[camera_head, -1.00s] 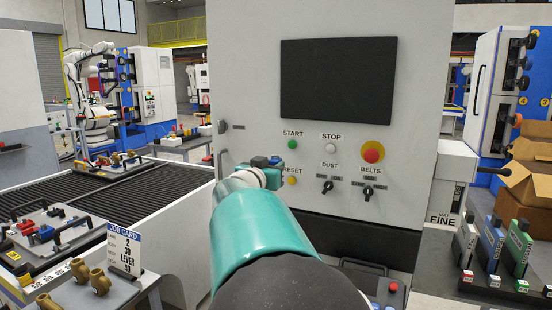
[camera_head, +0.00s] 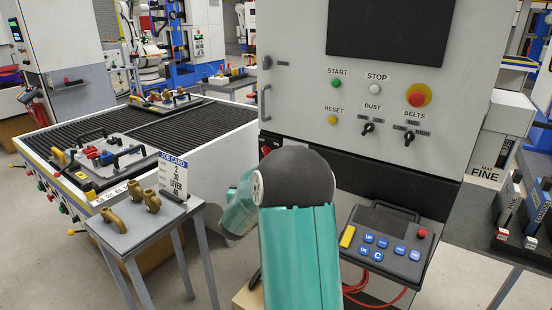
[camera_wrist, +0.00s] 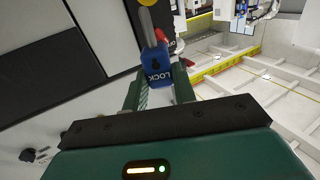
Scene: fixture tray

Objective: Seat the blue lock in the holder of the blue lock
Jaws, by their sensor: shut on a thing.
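The blue lock (camera_wrist: 156,66), with LOCK printed on its face and a grey shackle (camera_wrist: 147,27) above, is in the wrist view. My gripper (camera_wrist: 158,80) is shut on it, one finger at each side. In the head view my arm hides the gripper and the lock. The fixture tray (camera_head: 92,182) lies on the dark slatted bed at left, with red, blue and black parts on it. The holder of the blue lock cannot be made out at this size.
A small table (camera_head: 128,238) with brass fittings and a job card (camera_head: 173,176) stands before the tray. A grey cabinet (camera_head: 300,90) with buttons fills the middle. A control pendant (camera_head: 386,247) with a red button is at its foot. Open floor shows at lower left.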

